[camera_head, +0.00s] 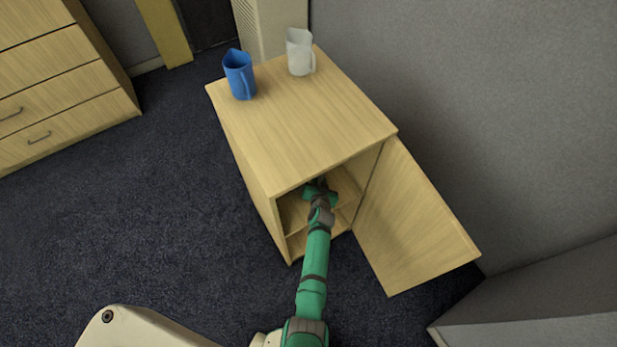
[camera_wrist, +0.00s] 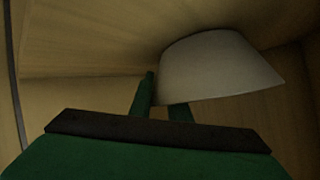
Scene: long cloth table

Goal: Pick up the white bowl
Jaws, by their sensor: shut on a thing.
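The white bowl (camera_wrist: 215,68) shows in the wrist view, inside the wooden cabinet. Its near wall lies between the two green fingers of my gripper (camera_wrist: 164,98), one in front of the wall and one behind it. My gripper is shut on the bowl's edge. In the head view my gripper (camera_head: 317,188) reaches into the cabinet's open front, above the inner shelf. The bowl cannot be made out there, under the cabinet top. Whether the bowl still touches the shelf cannot be told.
The cabinet (camera_head: 300,130) surrounds my gripper with its top, sides and inner shelf (camera_head: 338,215). Its door (camera_head: 415,220) stands open on the right. A blue jug (camera_head: 239,75) and a white jug (camera_head: 299,52) stand on top. Clear carpet (camera_head: 170,200) lies to the left.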

